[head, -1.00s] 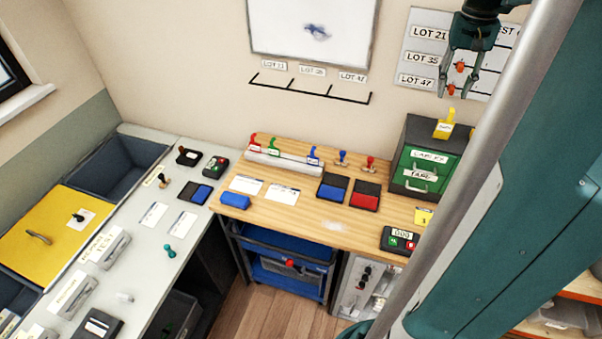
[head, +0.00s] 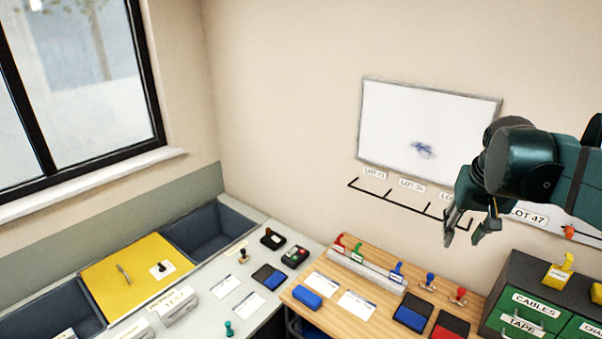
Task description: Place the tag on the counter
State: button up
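My gripper (head: 463,238) is in the air at the right, in front of the wall below the whiteboard. Its fingers are apart and I see nothing between them. I cannot tell for sure which thing is the tag. A small orange-red piece (head: 569,232) hangs on the lot board (head: 585,226) beside the LOT 47 label. The wooden counter (head: 330,318) is below and left of my gripper. A grey counter (head: 205,325) joins it at the left.
Stamps with red, green and blue handles stand on a pale rack (head: 365,268). Blue and red ink pads (head: 412,312) and white cards (head: 357,305) lie on the wood. A green drawer cabinet (head: 530,310) with a yellow piece (head: 557,275) on top stands at the right.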

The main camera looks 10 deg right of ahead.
jog(key=s+a+f+n+t, duration=0.1)
jog(key=s+a+f, duration=0.1)
jog(key=a, duration=0.6)
jog(key=s+a+f+n+t+y, duration=0.1)
jog(key=s+a+f+n, duration=0.1)
jog(key=a, duration=0.6)
jog(key=s+a+f+n+t, duration=0.1)
jog(key=s+a+f, duration=0.3)
jog(key=a, duration=0.4)
jog(key=shift+s+t+y, duration=0.4)
jog(key=shift+s, duration=0.25)
jog(key=o, duration=0.5)
jog(key=shift+d, duration=0.1)
